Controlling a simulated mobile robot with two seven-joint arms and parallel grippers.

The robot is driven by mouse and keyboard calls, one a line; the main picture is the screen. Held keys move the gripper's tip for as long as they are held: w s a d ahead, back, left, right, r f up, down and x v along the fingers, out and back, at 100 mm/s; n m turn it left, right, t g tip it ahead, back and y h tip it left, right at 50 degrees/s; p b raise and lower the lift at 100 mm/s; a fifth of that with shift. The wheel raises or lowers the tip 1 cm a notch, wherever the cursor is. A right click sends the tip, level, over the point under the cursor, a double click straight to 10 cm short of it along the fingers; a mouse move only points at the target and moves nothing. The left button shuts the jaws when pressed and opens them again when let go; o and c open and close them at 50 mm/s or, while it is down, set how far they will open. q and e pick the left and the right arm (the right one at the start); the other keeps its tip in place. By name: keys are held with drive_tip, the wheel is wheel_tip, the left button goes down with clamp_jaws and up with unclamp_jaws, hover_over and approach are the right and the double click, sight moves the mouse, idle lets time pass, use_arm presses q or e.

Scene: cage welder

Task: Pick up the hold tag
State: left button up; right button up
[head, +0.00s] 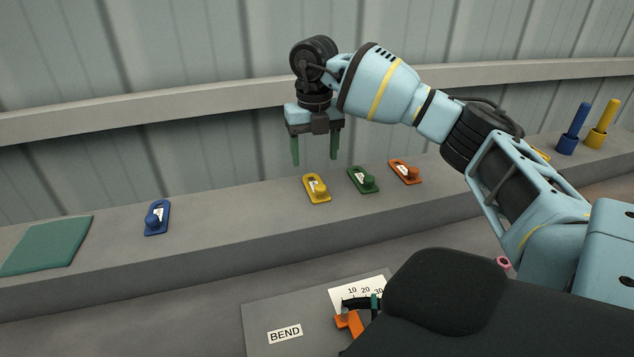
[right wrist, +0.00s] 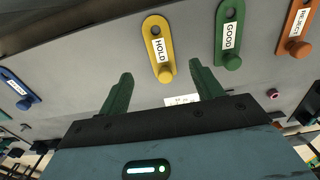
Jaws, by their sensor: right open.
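The yellow hold tag (head: 317,188) lies on the grey ledge, left of a green tag, in the head view. In the right wrist view the hold tag (right wrist: 157,48) reads HOLD and has a round knob at its lower end. My right gripper (head: 314,160) is open and empty, fingers pointing down, above the ledge near the hold tag. In the right wrist view the right gripper (right wrist: 160,85) has its two green fingers apart, with the tag's knob showing between and beyond the fingertips. My left gripper is not in view.
The green GOOD tag (head: 363,180) and orange REJECT tag (head: 404,172) lie to the right. A blue tag (head: 156,218) and green mat (head: 47,245) lie to the left. Blue (head: 573,130) and yellow (head: 602,125) posts stand far right. A BEND panel (head: 262,319) is below.

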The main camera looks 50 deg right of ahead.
sight(315, 177)
drive_tip(key=shift+f, duration=3.45)
drive_tip(key=shift+c, duration=0.3)
drive_tip(key=c, duration=1)
